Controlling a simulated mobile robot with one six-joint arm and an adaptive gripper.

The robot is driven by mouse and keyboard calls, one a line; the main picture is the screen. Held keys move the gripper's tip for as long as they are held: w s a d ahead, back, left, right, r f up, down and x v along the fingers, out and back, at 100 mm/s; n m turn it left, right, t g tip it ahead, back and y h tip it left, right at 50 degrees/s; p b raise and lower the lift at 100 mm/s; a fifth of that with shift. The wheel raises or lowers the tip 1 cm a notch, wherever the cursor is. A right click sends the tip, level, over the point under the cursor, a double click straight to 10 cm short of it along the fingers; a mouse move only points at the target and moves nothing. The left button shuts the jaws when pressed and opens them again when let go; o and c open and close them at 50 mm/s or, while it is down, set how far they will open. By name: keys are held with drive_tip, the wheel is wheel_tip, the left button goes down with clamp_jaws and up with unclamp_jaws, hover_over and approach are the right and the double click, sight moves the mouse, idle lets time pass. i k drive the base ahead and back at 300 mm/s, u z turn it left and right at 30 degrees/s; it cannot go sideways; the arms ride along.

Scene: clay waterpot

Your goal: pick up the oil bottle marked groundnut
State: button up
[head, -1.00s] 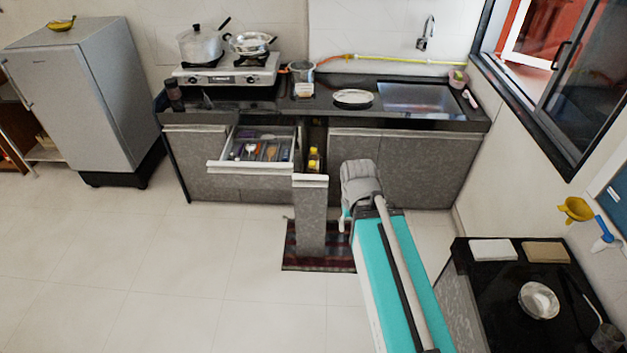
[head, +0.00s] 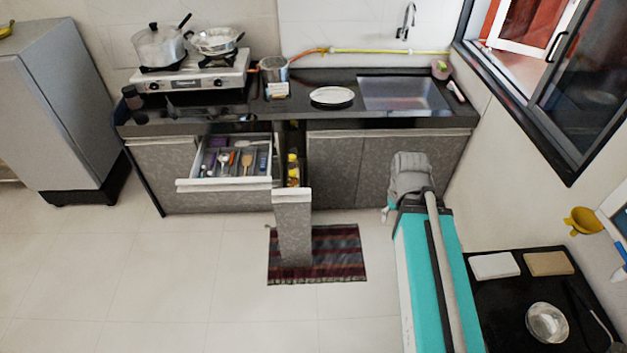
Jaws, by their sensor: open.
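Yellow oil bottles (head: 293,172) stand in the narrow pull-out rack, behind its grey front panel (head: 293,226). They are small in the head view and partly hidden by the panel. I cannot read any label, so I cannot tell which one is marked groundnut. My folded grey arm shows at the right of the pull-out, above my turquoise body. My gripper cannot be made out; it is hidden or outside the view. Nothing of mine is seen touching the bottles.
An open cutlery drawer (head: 225,184) juts out left of the pull-out. A striped mat (head: 337,255) lies on the floor below. The black counter (head: 310,110) holds a stove (head: 190,80) and a plate (head: 332,96). A black table (head: 494,302) stands near right. The floor at left is clear.

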sight(293, 180)
drive_tip(key=i, duration=1.25)
drive_tip(key=u, duration=0.85)
